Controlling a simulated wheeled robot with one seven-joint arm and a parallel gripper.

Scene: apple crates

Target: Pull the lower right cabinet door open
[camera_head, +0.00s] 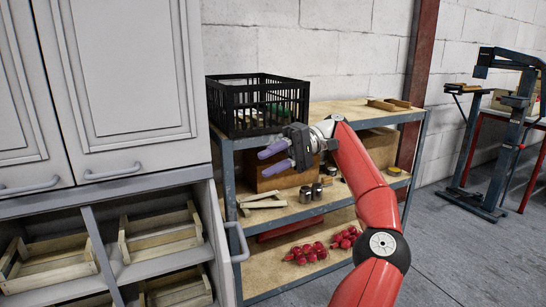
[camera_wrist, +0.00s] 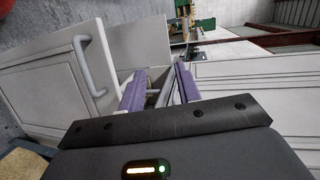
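The lower right cabinet door (camera_head: 219,246) stands swung out in the head view, seen nearly edge-on at the cabinet's right side. Its grey bar handle (camera_head: 238,242) faces right. In the wrist view the door panel (camera_wrist: 45,90) fills the left side, with the handle (camera_wrist: 90,65) left of my fingers. My gripper (camera_head: 275,157) has purple fingers pointing left, above and to the right of the handle. The fingers are apart with nothing held; this also shows in the wrist view (camera_wrist: 160,88). My gripper is clear of the handle.
The grey cabinet's upper doors (camera_head: 125,75) are shut. Wooden crates (camera_head: 160,235) lie in the open lower compartments. A shelf unit (camera_head: 345,115) with a black crate (camera_head: 258,78), cans (camera_head: 312,191) and red apples (camera_head: 306,254) stands to the right. The floor (camera_head: 455,250) at right is free.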

